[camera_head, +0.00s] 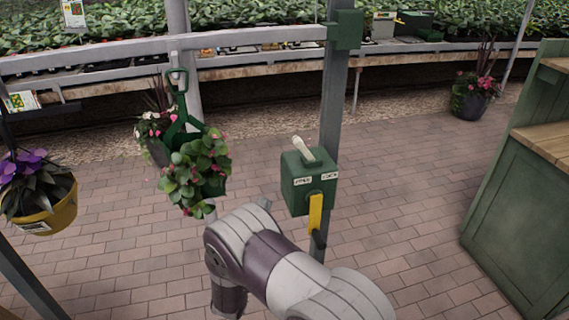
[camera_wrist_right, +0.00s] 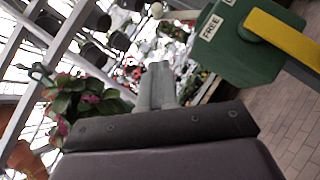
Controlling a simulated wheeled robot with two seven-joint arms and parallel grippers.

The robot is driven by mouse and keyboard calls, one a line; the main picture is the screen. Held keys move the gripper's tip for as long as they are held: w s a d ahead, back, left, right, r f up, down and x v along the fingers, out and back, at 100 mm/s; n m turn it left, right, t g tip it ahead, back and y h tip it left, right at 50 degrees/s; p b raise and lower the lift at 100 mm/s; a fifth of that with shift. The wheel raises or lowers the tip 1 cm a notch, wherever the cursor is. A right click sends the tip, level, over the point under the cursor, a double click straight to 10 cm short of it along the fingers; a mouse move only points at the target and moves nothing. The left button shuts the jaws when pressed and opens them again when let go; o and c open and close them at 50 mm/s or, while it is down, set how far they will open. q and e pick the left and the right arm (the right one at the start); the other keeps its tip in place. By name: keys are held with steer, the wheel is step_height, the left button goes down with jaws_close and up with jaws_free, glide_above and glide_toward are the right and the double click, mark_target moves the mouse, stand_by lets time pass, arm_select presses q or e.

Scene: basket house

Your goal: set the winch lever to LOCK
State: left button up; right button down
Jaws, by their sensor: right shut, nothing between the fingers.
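The LOCK label (camera_head: 329,175) is on the right. In the right wrist view the lever (camera_wrist_right: 178,14) is at the top, beside the winch box (camera_wrist_right: 238,55). My right gripper (camera_wrist_right: 162,84) is shut and empty, apart from the lever. In the head view my right arm is just left of and below the box, and its fingers are mostly hidden. My left gripper is not in view.
A yellow crank handle (camera_head: 315,213) hangs on the box's front. A hanging flower basket (camera_head: 196,168) is to the left on a green hook, with a yellow pot (camera_head: 45,212) farther left. A green cabinet (camera_head: 520,210) stands right. Brick floor is open between.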

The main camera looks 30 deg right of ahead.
mark_target(307, 154)
steer(key=s+d+r+p+x, duration=0.1)
steer(key=p+x, duration=0.3)
steer(key=x, duration=0.9)
steer(key=shift+s, duration=0.75)
steer(key=shift+d, duration=0.15)
steer(key=shift+r, duration=0.15)
steer(key=shift+d+r+m+g+p, duration=0.15)
steer(key=shift+r+m+g+p, duration=0.15)
steer(key=shift+m+p, duration=0.25)
